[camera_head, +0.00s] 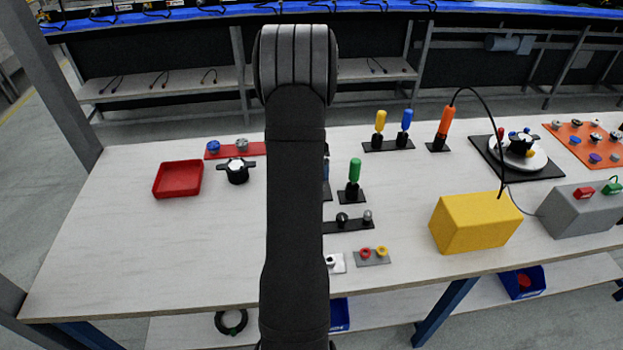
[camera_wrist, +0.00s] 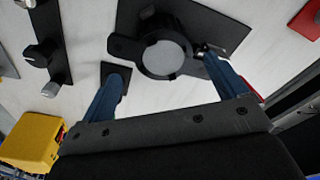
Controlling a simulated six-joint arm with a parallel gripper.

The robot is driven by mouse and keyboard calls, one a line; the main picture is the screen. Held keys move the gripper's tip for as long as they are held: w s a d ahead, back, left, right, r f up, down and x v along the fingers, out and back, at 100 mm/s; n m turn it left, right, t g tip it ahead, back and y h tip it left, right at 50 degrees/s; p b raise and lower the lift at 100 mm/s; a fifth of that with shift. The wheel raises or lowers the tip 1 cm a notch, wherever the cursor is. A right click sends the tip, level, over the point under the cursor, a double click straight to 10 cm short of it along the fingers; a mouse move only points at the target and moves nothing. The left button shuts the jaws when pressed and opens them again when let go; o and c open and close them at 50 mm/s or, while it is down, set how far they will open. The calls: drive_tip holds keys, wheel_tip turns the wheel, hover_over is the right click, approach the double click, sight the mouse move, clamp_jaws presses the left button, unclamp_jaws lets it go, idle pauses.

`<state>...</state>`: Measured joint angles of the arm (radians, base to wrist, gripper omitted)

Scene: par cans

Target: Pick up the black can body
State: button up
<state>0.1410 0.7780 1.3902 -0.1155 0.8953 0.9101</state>
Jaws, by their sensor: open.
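In the wrist view, a round black can body (camera_wrist: 138,48) with a grey face and ears at its sides sits over a dark plate (camera_wrist: 218,27). My gripper (camera_wrist: 165,66) is open, its two blue fingers apart on either side of the can's near edge. The can is not gripped; whether a finger touches it I cannot tell. In the head view, a black can (camera_head: 237,174) with a light top and side ears stands left of my arm. I cannot tell whether it is the same can. My arm hides most of the gripper there.
A red tray (camera_head: 178,179) lies at left. A green-handled tool (camera_head: 354,171) and a black strip with knobs (camera_head: 348,225) stand right of my arm. A yellow box (camera_head: 475,222) is farther right. The table's left front is clear.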

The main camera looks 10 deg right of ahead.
drive_tip(key=f, duration=0.4)
drive_tip(key=shift+w+a+f, duration=0.15)
drive_tip(key=shift+w+f, duration=0.1)
drive_tip(key=shift+f, duration=0.1)
drive_tip(key=shift+r, duration=0.1)
drive_tip(key=c, duration=1.3)
